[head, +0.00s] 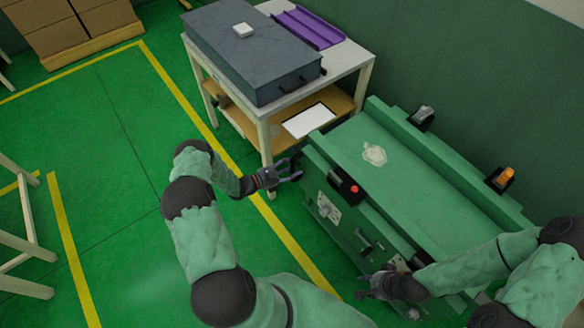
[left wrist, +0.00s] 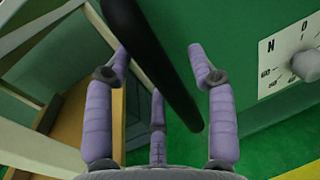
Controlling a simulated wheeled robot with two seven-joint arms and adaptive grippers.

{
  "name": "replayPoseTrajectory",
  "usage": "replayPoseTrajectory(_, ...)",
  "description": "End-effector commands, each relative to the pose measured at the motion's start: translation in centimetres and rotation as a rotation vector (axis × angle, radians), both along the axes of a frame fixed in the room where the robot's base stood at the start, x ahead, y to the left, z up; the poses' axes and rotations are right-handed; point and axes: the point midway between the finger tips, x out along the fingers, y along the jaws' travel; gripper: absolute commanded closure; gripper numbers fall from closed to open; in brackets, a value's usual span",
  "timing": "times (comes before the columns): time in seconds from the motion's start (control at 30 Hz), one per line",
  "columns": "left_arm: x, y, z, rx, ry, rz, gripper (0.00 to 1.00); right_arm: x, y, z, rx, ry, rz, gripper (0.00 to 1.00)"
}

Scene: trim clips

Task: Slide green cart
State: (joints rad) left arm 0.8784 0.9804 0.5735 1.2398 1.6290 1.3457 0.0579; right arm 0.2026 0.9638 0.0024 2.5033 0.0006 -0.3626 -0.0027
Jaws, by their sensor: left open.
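The green cart (head: 415,180) stands at the right in the head view, with a flat top, a red button, a dial and dark fittings on its near side. My left gripper (head: 292,171) is open at the cart's far left corner. In the left wrist view, a black bar (left wrist: 155,65) runs between its spread purple fingers; I cannot tell whether they touch it. The cart's green side with the white dial plate (left wrist: 290,60) is to the right there. My right gripper (head: 370,287) is by the cart's near lower end; its finger opening is unclear.
A white-framed table (head: 345,65) stands close behind the cart, carrying a grey case (head: 250,50) and a purple tray (head: 308,28). Cardboard boxes (head: 70,25) are at the back left. A pale wooden frame (head: 25,220) is at the left. Green floor with yellow lines is clear between.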

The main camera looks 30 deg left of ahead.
Motion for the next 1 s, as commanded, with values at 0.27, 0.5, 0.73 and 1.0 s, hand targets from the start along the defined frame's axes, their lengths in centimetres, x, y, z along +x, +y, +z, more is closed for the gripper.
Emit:
replayPoseTrajectory(0.27,0.0,0.0,0.0,0.000,0.000,0.000,0.89,0.0,0.0,0.0,0.000,0.000,0.000,0.60)
replayPoseTrajectory(0.5,-0.2,-0.3,0.0,-0.001,0.001,-0.001,1.00,0.0,0.0,0.2,0.000,0.000,0.000,0.60)
replayPoseTrajectory(0.73,-2.2,-5.3,0.3,-0.010,0.004,-0.011,1.00,0.0,0.0,2.1,0.000,0.000,0.000,0.60)
replayPoseTrajectory(1.0,-3.7,-8.9,0.1,-0.007,0.002,-0.009,1.00,0.0,0.0,3.0,0.000,0.000,0.000,0.60)
